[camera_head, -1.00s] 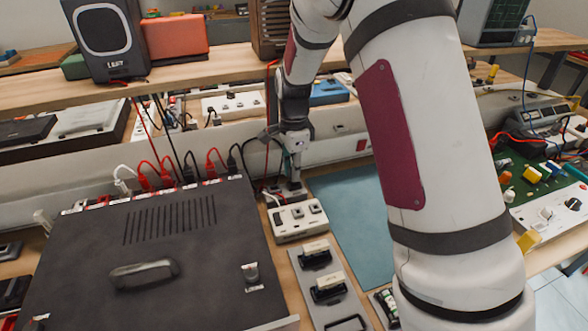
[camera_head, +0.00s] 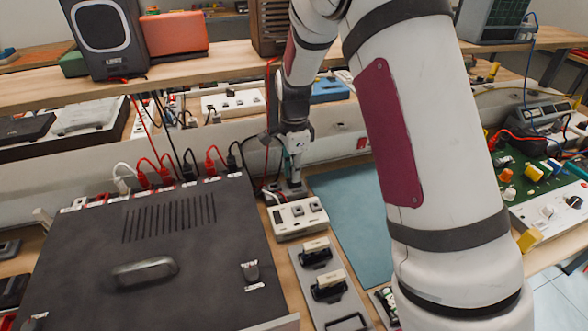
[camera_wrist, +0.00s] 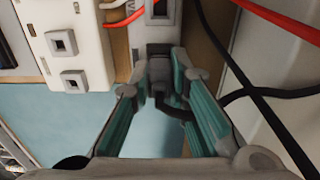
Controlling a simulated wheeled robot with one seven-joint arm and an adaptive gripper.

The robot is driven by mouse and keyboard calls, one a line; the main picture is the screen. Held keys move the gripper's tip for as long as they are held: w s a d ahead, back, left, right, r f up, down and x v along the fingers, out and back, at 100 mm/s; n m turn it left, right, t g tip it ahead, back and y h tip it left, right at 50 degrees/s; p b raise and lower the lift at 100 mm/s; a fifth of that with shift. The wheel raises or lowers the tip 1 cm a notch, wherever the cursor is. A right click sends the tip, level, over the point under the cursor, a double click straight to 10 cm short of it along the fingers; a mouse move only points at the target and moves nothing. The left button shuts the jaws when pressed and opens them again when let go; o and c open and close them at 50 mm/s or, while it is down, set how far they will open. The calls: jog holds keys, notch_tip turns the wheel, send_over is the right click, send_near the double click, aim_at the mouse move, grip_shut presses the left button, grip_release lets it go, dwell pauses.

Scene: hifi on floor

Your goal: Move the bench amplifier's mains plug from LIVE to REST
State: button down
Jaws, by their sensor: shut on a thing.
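My gripper (camera_head: 292,180) points down behind the small white socket block (camera_head: 297,218). In the wrist view my teal-padded fingers (camera_wrist: 160,82) are closed around a dark grey plug (camera_wrist: 157,72). A black cable (camera_wrist: 178,108) leaves the plug and bends to the right. The plug is at the near end of a narrow white strip (camera_wrist: 137,35), which has a dark square opening (camera_wrist: 159,8) farther up. I cannot tell whether the plug is seated or just above the surface. The LIVE and REST markings are not readable.
A large dark vented box (camera_head: 150,245) with red, white and black leads stands left. A grey panel (camera_head: 325,280) lies in front of the socket block. A blue-green mat (camera_head: 350,215) is clear to the right. Red and black cables (camera_wrist: 270,93) cross beside my gripper.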

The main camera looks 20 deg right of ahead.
jog(key=shift+f, duration=0.45)
dwell(0.5)
jog(key=c, duration=1.4)
grip_release()
jog(key=shift+c, duration=0.2)
notch_tip(320, 180, up, 17)
jog(key=p, duration=0.2)
jog(key=shift+p, duration=0.35)
